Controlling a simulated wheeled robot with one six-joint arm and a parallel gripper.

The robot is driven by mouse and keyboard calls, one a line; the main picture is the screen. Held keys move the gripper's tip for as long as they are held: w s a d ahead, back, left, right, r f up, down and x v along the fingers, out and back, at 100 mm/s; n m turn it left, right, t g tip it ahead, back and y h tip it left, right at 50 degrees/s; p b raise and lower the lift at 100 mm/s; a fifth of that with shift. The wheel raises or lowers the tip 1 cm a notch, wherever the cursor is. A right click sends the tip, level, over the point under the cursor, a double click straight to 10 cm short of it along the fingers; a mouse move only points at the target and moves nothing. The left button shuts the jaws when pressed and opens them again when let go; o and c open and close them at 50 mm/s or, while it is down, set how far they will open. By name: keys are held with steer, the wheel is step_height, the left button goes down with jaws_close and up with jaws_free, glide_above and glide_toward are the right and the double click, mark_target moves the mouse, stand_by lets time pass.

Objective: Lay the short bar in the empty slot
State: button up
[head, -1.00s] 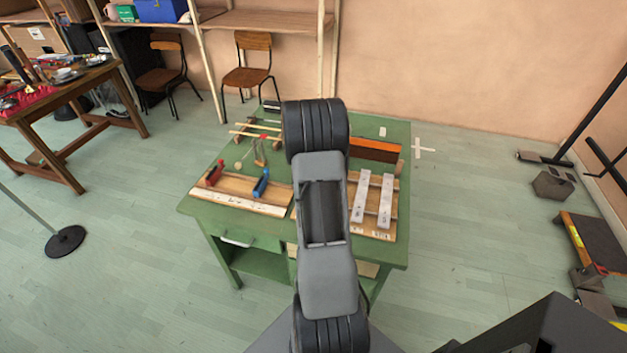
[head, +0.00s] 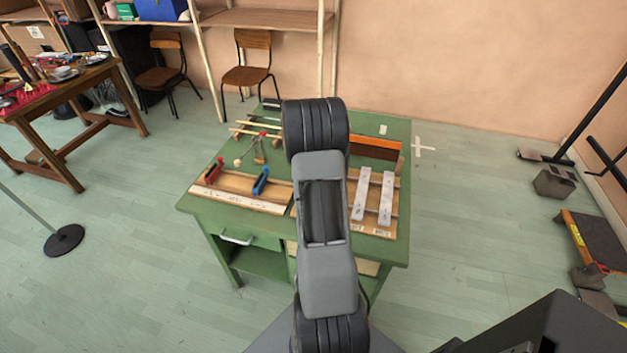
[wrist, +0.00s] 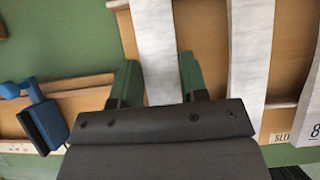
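My gripper (wrist: 160,82) has its two green-tipped fingers against both sides of a pale grey bar (wrist: 153,35), which I take to be the short bar. Its ends are out of the wrist view or hidden by the gripper, so its length does not show. It lies over the wooden rack, parallel to two other pale bars (wrist: 249,50) (wrist: 310,105) and apparently level with them. In the head view my arm hides the gripper and the held bar. The rack (head: 384,232) shows with the two other bars (head: 361,194) (head: 386,199) on it. No bare slot is visible.
A blue clamp (wrist: 45,118) stands close to the left of my gripper, on a wooden board (head: 240,190) that also carries a red clamp (head: 214,170). An orange and dark box (head: 376,148) is behind the rack. The green table (head: 398,130) has little free room.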

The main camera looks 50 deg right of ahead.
steer(key=o, duration=0.5)
steer(key=p+v, duration=0.5)
steer(key=v, duration=0.9)
